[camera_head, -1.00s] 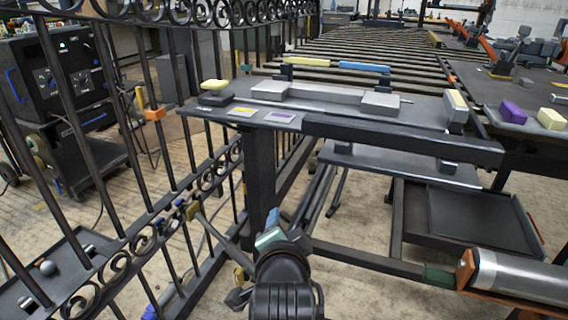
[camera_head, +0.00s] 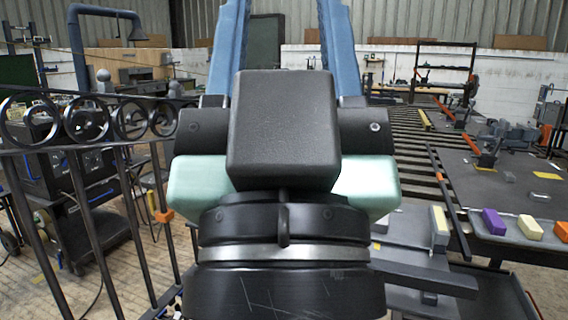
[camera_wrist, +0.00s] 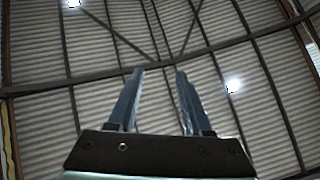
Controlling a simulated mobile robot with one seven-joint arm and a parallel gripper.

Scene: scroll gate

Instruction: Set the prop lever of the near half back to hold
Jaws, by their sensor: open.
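My gripper (camera_head: 283,20) is raised close in front of the head camera, its two blue fingers pointing up and spread apart. Their tips run out of the top of that view. In the wrist view the open fingers (camera_wrist: 159,75) have nothing between them and only the roof behind. The black scroll gate (camera_head: 85,125) stands at the left, its top row of scrolls in view. My gripper and wrist cover the middle of the picture and hide the lower gate. I cannot make out the prop lever in either current view.
A black machine cabinet (camera_head: 88,170) stands behind the gate bars. At the right is a grey table (camera_head: 510,175) with a purple block (camera_head: 494,221) and a yellow block (camera_head: 528,227). A roller conveyor (camera_head: 405,130) runs back behind my gripper.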

